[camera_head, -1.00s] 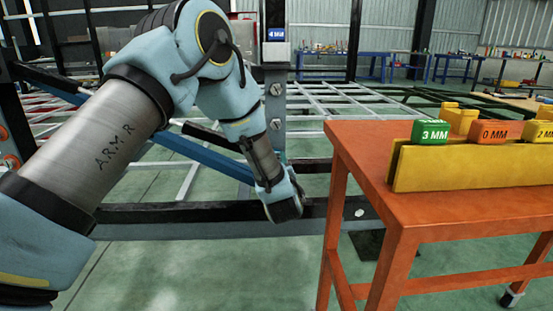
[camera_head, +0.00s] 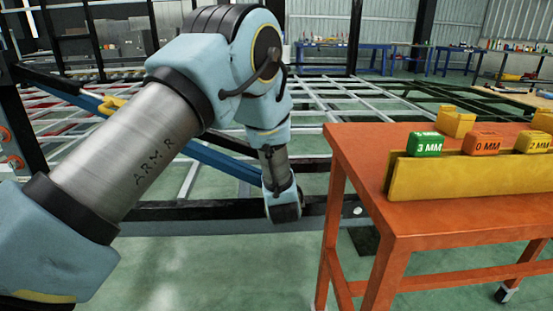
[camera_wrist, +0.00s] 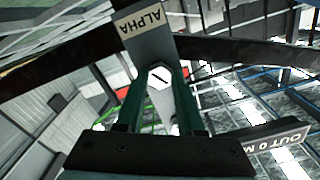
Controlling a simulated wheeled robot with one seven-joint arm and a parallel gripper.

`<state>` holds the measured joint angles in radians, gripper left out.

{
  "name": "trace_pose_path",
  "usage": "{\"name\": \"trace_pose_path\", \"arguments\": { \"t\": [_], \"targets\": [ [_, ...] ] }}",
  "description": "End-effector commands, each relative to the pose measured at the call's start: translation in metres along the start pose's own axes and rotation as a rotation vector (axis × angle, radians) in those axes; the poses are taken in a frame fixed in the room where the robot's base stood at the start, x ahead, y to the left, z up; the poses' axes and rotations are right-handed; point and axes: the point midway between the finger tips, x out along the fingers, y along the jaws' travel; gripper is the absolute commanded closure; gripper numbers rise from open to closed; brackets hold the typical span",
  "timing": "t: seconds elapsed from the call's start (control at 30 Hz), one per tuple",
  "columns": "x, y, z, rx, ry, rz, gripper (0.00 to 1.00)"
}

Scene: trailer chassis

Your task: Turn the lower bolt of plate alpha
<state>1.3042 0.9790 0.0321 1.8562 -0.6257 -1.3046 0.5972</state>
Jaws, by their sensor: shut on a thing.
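In the wrist view, the two green fingers of my gripper (camera_wrist: 160,84) are closed around a pale hex bolt head (camera_wrist: 159,76) with a dark line across it. The bolt sits by the end of the grey plate labelled ALPHA (camera_wrist: 146,28). Whether it is the lower bolt cannot be told from this view alone. In the head view, my gripper's end (camera_head: 284,211) points down and away beside the dark chassis beam. My arm hides the plate and the bolt there.
An orange table (camera_head: 350,150) stands close on the right with a yellow holder (camera_head: 470,174). The holder carries a green 3 MM block (camera_head: 426,144), an orange 0 MM block (camera_head: 482,143) and a yellow 2 MM block (camera_head: 535,142). The dark chassis beam (camera_head: 180,211) runs across the front. Green floor lies before it.

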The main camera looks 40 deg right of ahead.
Motion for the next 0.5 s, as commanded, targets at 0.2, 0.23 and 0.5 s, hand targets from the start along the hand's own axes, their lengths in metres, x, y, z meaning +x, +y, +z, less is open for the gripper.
{"name": "trace_pose_path", "arguments": {
  "t": [0.2, 0.23, 0.5],
  "targets": [
    [-0.0026, 0.0025, 0.0027, 0.066, -0.006, 0.006, 1.00],
    [-0.0026, 0.0024, 0.0027, 0.071, -0.006, 0.006, 1.00],
    [-0.0024, 0.0025, 0.0030, 0.086, -0.006, 0.006, 1.00]
  ]
}}
